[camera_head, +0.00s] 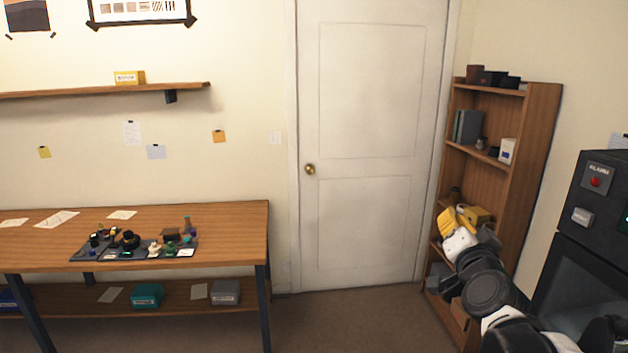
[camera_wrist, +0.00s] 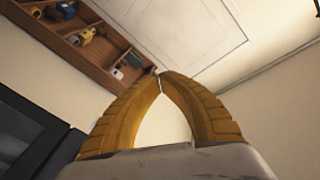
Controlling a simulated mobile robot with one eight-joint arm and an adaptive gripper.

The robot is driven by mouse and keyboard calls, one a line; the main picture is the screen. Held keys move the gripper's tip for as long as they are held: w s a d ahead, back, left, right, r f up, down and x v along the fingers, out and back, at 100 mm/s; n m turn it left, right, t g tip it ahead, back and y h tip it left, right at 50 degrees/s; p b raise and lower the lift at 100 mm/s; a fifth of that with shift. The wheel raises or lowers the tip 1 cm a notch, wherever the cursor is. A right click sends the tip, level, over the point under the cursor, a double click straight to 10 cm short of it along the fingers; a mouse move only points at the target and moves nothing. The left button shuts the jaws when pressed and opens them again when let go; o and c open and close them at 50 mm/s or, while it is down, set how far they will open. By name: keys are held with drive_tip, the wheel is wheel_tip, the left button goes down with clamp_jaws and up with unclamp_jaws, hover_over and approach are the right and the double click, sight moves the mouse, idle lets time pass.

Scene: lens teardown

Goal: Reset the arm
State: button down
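My gripper (camera_head: 452,220) has yellow ribbed fingers and shows at the lower right of the head view, at the end of my white and dark grey arm. It is in front of the wooden bookshelf (camera_head: 540,140), and the arm hides part of the lower shelves. In the wrist view the two fingers of my gripper (camera_wrist: 160,76) curve together and their tips meet. The gap between them shows only pale wall, with nothing held.
A dark machine (camera_head: 585,250) with an alarm panel stands close on the right of my arm. A closed white door (camera_head: 372,150) is behind. A wooden workbench (camera_head: 230,225) with small items on a dark mat (camera_head: 88,256) stands left. Floor (camera_head: 345,315) between is clear.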

drive_tip(key=s+a+f+n+g+y+b, duration=0.2)
drive_tip(key=s+a+f+n+g+y, duration=0.35)
drive_tip(key=a+f, duration=0.4)
drive_tip(key=s+a+f+n+g+h+b, duration=0.1)
drive_tip(key=s+f+n+g, duration=0.1)
drive_tip(key=s+f, duration=0.4)
drive_tip(key=s+a+f+n+g+b, duration=0.1)
drive_tip(key=s+f, duration=0.5)
drive_tip(key=s, duration=0.6)
drive_tip(key=shift+a+f+n+g+h, duration=0.3)
drive_tip(key=shift+n+g, duration=0.35)
drive_tip(key=shift+g, duration=0.4)
drive_tip(key=shift+r, duration=0.1)
